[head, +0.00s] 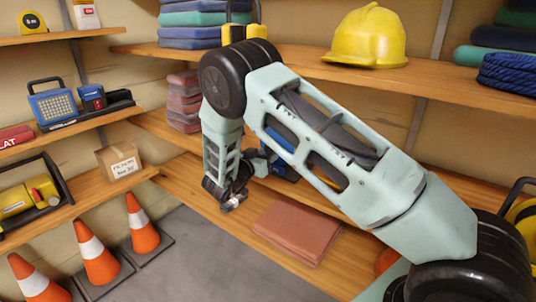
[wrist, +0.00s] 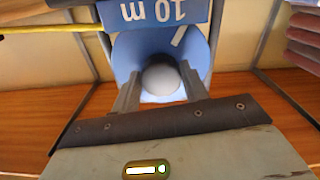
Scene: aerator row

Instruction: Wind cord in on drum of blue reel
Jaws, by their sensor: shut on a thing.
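The blue reel (wrist: 200,50) fills the upper middle of the wrist view, with a "10 m" label that reads upside down. A pale grey round knob (wrist: 160,78) stands out from its face. My gripper (wrist: 160,73) is shut on this knob, one finger on each side. A yellow cord (wrist: 50,31) runs out to the left of the reel. How much cord is on the drum cannot be seen.
A reddish-brown flat stack (head: 303,232) lies on the lower shelf (head: 182,185), right of my wrist. A cardboard box (head: 119,160) stands on the left shelf, and orange cones (head: 141,222) stand on the floor. A yellow helmet (head: 366,36) sits on the shelf above.

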